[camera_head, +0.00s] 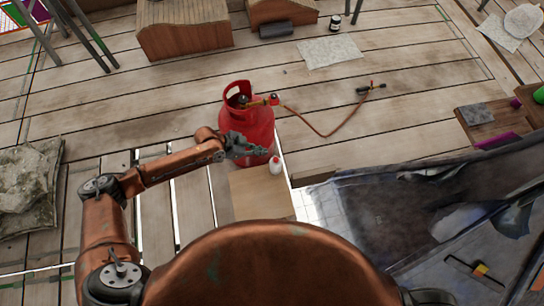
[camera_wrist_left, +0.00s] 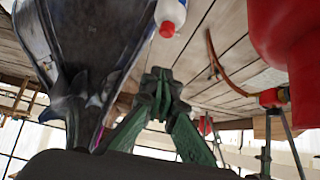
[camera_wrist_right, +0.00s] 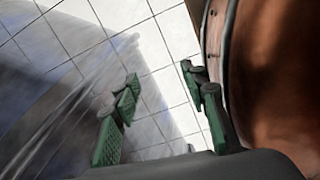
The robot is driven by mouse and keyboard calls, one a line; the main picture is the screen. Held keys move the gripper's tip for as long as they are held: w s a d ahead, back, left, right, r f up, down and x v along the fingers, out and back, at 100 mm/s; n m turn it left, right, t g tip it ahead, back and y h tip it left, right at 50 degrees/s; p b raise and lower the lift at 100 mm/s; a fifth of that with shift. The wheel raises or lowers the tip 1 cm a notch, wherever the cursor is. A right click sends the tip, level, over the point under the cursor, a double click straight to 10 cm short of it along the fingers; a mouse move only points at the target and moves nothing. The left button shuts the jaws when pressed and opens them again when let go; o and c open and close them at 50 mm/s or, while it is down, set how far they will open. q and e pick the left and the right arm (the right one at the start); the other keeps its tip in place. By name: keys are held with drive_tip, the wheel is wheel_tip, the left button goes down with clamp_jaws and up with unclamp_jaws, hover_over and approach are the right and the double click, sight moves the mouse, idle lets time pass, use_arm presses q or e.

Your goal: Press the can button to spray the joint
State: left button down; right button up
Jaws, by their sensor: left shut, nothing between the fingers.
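The small white spray can (camera_head: 275,166) with a red top stands by a light wooden board, in front of the red gas cylinder (camera_head: 250,128). My left gripper (camera_head: 266,152) is shut and empty, just above and beside the can in the head view. In the left wrist view the can (camera_wrist_left: 171,12) shows at the top edge, apart from my shut left fingertips (camera_wrist_left: 158,82). The brass joint (camera_head: 262,101) sits at the cylinder's valve, where the hose starts. My right gripper (camera_wrist_right: 158,82) is open and empty; the head view does not show its fingers.
The hose (camera_head: 318,131) runs right across the planks to a torch (camera_head: 371,87). A dark crumpled sheet (camera_head: 385,205) covers the right front. A wooden board (camera_head: 258,194) lies near the can. Wooden blocks (camera_head: 185,28) stand at the back. The planks behind the cylinder are mostly clear.

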sight(278, 158)
use_arm(q)
drive_tip(key=b+x, duration=0.1)
drive_tip(key=x, duration=0.5)
drive_tip(key=shift+f, duration=0.1)
wheel_tip(278, 158, down, 3)
drive_tip(key=shift+d+f+b, duration=0.1)
drive_tip(key=shift+d+b, duration=0.05)
drive_tip(key=shift+b, duration=0.55)
drive_tip(key=shift+f, duration=0.45)
use_arm(e)
drive_tip(key=w+r, duration=0.2)
drive_tip(key=w, duration=0.5)
drive_tip(key=shift+a+r, duration=0.15)
drive_tip(key=shift+a, duration=0.2)
drive_tip(key=shift+w, duration=0.1)
